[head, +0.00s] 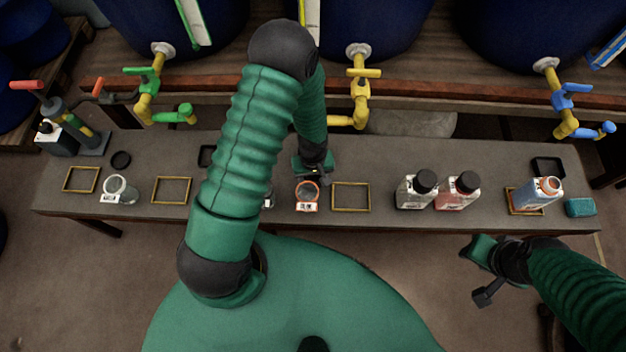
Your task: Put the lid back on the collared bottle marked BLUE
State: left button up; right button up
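An open bottle with an orange collar and blue contents (538,194) stands at the right end of the bench, its label too small to read. Another open orange-collared container (307,192) stands mid-bench, its label also unreadable. My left gripper (318,172) is just behind and above this container; its fingertips are too small to tell if they hold anything. My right gripper (480,272) is in front of the bench, low and away from the bottles, its fingers apart and empty. A black disc like a lid (120,160) lies at the left.
Two black-capped bottles (416,190) (458,191) stand right of centre. A black tray (548,167) and teal sponge (580,207) are at the right. An open jar (118,189) is at the left. Yellow frames (368,197) lie on the bench. Taps (566,112) overhang its back.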

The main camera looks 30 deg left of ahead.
aim_at(313, 180)
pick_arm(q)
jog(key=c, duration=0.6)
notch_tip(313, 180, up, 18)
jog(key=p, duration=0.6)
